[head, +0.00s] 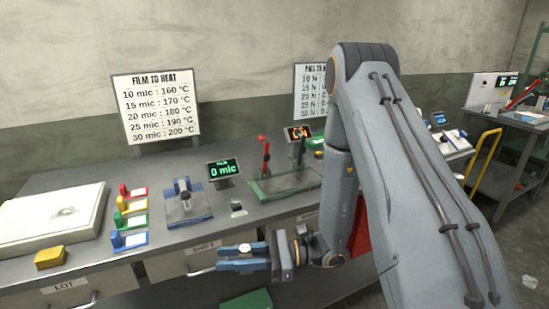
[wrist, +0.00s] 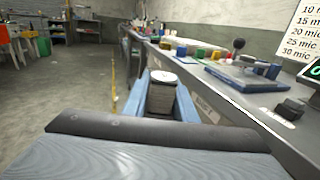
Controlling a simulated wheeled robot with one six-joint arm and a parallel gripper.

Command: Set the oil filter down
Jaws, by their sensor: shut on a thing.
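My gripper (head: 223,258) is in front of the bench's front edge, pointing left in the head view. In the wrist view its two blue fingers (wrist: 163,82) are closed on both sides of a dark, upright, ridged body with a round white top, which I take to be the oil filter (wrist: 162,98). The filter is held clear of the bench front. In the head view it is mostly hidden between the fingers, so its lower end cannot be seen.
The grey bench (head: 175,235) carries a white slab (head: 50,220), a yellow block (head: 50,257), coloured blocks, a blue fixture (head: 186,202), a small display (head: 223,170) and a green fixture (head: 283,183). A green thing (head: 247,300) stands low below my gripper. Open floor lies left in the wrist view.

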